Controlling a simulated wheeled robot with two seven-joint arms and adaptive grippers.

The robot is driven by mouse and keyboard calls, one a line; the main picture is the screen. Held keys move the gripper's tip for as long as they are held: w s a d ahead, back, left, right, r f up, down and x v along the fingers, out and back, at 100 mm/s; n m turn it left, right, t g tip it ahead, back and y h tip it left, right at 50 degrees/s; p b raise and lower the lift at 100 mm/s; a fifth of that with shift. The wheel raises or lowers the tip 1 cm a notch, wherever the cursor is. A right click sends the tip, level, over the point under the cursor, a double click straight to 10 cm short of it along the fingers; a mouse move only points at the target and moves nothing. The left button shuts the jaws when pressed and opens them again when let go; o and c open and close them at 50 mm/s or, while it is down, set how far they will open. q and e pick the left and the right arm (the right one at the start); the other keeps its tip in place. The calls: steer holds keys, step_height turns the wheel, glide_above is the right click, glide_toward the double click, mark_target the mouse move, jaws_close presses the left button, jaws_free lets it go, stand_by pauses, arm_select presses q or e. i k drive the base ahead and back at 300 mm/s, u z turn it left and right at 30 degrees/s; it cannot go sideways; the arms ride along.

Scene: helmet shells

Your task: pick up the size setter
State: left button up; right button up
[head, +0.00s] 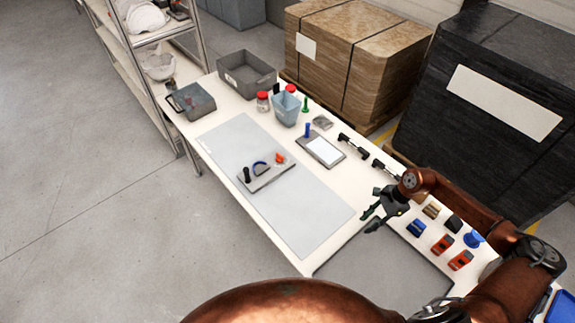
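I cannot tell for certain which thing is the size setter. One candidate is a light grey plate (267,178) with a black knob, a blue arc and an orange piece on it, lying on a pale mat (310,222). Another is a grey board (312,157) with a white panel and a blue upright handle, behind and to the right of it. My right gripper (369,219) is open and appears empty, above the table near the front grey mat, to the right of both. My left gripper is out of view.
Small blue, tan, black and orange blocks (442,245) and a blue spool (474,239) lie right of my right gripper. Black clamp-like tools (354,146) lie behind it. Grey bins (246,76), a light blue cup (286,108) and jars crowd the far end. The grey mat (385,278) is bare.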

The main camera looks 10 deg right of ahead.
mark_target(254, 178)
steer(key=u, duration=0.6)
steer(key=i, duration=0.95)
steer(key=u, duration=0.2)
